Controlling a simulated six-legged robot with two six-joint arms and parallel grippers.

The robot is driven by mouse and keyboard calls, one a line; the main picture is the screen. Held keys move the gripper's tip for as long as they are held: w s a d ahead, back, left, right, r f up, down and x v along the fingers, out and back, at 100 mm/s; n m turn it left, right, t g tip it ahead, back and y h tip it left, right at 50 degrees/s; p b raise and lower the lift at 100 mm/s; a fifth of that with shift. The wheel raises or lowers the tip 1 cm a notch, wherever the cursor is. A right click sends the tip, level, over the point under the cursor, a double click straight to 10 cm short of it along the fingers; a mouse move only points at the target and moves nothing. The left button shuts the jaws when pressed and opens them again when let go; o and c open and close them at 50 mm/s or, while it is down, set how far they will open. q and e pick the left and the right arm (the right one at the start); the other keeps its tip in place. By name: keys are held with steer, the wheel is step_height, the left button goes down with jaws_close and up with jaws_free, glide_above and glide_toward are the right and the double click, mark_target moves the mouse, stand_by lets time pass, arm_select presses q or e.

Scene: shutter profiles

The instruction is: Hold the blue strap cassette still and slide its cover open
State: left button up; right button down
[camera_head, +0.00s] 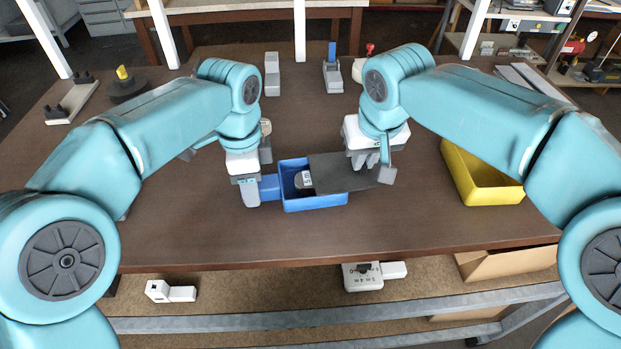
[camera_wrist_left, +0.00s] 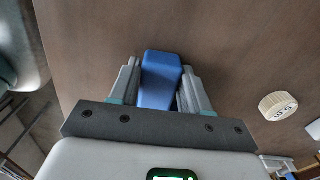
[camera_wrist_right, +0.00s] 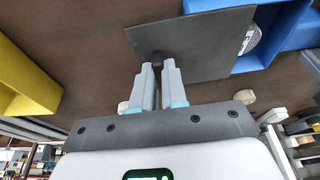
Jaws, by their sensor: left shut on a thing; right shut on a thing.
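The blue strap cassette (camera_head: 315,203) lies on the brown table in front of me. Its dark grey cover (camera_head: 338,172) is shifted to the right, so the left part of the box is uncovered and a dark roll with a white label (camera_head: 305,180) shows inside. My left gripper (camera_head: 256,190) is shut on the blue block at the cassette's left end (camera_wrist_left: 160,80). My right gripper (camera_head: 372,162) is shut on a small dark knob (camera_wrist_right: 157,62) at the cover's edge. The cover (camera_wrist_right: 195,45) reaches past the cassette's right side.
A yellow bin (camera_head: 480,178) stands to the right of my right gripper. Grey fixtures (camera_head: 272,75), one with a blue part (camera_head: 332,70), stand at the back. A round white knobbed piece (camera_wrist_left: 278,105) lies near my left gripper. The table's front is clear.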

steer(key=shift+w+d, duration=0.15)
steer(key=shift+d, duration=1.2)
steer(key=shift+w+d, duration=0.1)
steer(key=shift+d, duration=0.95)
arm_select(q)
steer(key=shift+a, duration=0.1)
arm_select(e)
steer(key=c, duration=1.2)
jaws_free()
step_height(320, 180, up, 6)
